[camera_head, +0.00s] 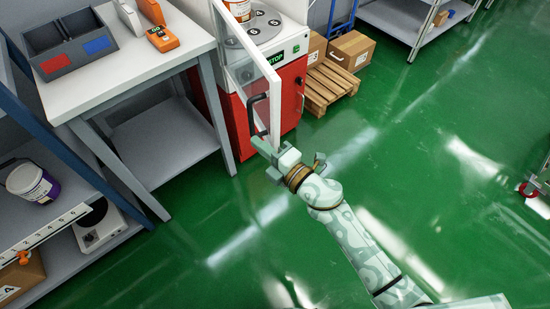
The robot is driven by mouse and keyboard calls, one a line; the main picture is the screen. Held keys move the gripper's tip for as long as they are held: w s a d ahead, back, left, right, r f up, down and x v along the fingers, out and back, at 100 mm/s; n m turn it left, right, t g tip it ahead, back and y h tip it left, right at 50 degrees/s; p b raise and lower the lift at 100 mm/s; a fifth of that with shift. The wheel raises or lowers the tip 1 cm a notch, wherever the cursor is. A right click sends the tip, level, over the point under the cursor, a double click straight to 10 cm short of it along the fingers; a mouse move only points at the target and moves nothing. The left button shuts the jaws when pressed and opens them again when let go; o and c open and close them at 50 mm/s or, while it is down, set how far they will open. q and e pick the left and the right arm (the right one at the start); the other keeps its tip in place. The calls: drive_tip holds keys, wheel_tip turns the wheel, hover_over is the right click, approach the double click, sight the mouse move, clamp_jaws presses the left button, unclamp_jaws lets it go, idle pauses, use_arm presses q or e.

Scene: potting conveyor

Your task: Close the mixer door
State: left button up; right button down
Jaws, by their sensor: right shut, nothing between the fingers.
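The mixer (292,98) is a red and white machine at top centre with a STOP label on its white upper front. Its door (243,70), a clear panel in a white frame, stands swung open toward me. A dark handle (256,112) is on the door's lower part. My right gripper (263,147) is shut and empty, reaching in from the lower right. Its fingertips are at the door's lower corner; I cannot tell whether they touch it. Inside the mixer a white and orange tub (238,8) shows, partly cut off. My left gripper is not in view.
A white-topped table (120,75) with a divided bin (72,45) and orange device (162,39) stands left of the door. Cardboard boxes (351,51) on a wooden pallet (327,87) stand right of the mixer. The green floor (420,150) at right is mostly clear.

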sight(277, 142)
drive_tip(key=shift+w+d, duration=0.3)
drive_tip(key=shift+d, duration=0.6)
drive_tip(key=shift+w+d, duration=0.3)
drive_tip(key=shift+d, duration=0.6)
